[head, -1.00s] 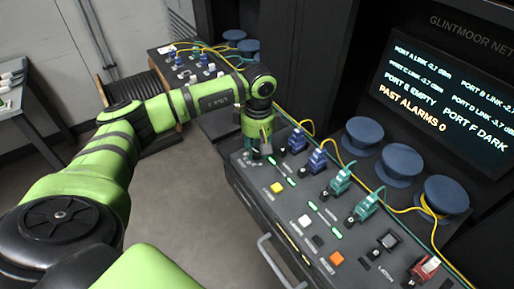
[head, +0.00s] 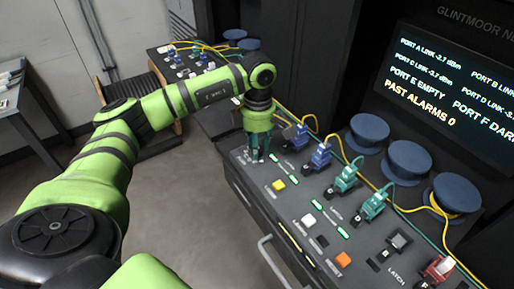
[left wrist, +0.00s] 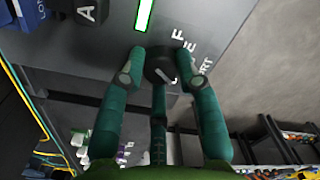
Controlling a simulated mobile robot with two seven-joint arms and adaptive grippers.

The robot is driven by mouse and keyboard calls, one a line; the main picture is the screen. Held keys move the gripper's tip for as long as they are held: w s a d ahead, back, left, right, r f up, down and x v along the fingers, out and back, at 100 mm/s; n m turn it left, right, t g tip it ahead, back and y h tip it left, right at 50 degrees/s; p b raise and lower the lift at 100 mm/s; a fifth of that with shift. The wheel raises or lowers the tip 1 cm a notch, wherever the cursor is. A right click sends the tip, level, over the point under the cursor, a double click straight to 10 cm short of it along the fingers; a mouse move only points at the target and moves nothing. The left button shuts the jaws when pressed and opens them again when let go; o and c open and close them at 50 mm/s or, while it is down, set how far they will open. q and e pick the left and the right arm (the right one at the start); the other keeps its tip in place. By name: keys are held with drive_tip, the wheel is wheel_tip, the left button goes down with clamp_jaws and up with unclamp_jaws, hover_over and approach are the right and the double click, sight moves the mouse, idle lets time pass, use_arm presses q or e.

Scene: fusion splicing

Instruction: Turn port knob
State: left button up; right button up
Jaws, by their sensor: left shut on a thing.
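The port knob (left wrist: 160,66) is a small round black knob with a pale pointer line, on the dark panel near printed lettering in the left wrist view. My left gripper (head: 257,158) points down at the near left end of the console in the head view. In the left wrist view its green fingers (left wrist: 158,64) stand on both sides of the knob and are shut on it. The gripper hides the knob in the head view. My right gripper is not in view.
The console (head: 262,210) carries blue plugs (head: 321,155), green plugs (head: 346,179), a red plug (head: 438,268), a yellow button (head: 279,184) and an orange button (head: 343,260). Yellow cables run behind them. Blue spools (head: 367,133) and a status screen (head: 440,95) stand behind.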

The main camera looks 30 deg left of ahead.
use_arm(q)
drive_tip(key=shift+d+f+n+b, duration=0.15)
drive_tip(key=shift+n+b, duration=0.4)
drive_tip(key=shift+n, duration=1.35)
drive_tip(key=o, duration=1.1)
drive_tip(key=shift+o, duration=0.2)
drive_tip(key=shift+w+d, duration=0.1)
drive_tip(key=shift+r, duration=0.2)
drive_tip(key=shift+r+n, duration=0.3)
drive_tip(key=shift+r, duration=0.05)
wheel_tip(320, 180, up, 11)
